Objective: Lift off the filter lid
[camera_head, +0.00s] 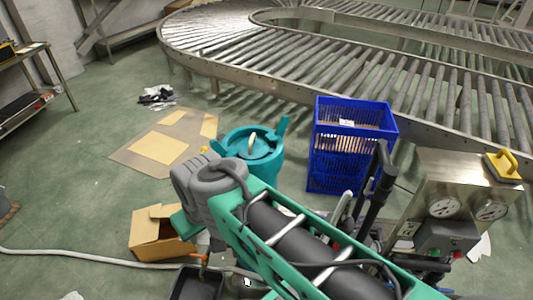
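A teal round canister, which looks like the filter, stands on the floor near the middle of the view. Its teal lid (262,149) sits on top, with a pale upright handle (252,142) at its centre. A teal bracket (284,126) sticks up at the lid's right rim. A large green frame with a black cylinder and a grey rounded end, apparently my arm, crosses the foreground and hides the canister's lower front. I cannot make out my gripper's fingers, and nothing is seen touching the lid.
Blue stacked crates (352,145) stand close to the right of the canister. A roller conveyor (330,60) curves behind. A steel gauge box (455,195) stands at right. An open cardboard box (160,232) and flat cardboard (165,143) lie left. Floor beyond the flat cardboard is mostly clear.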

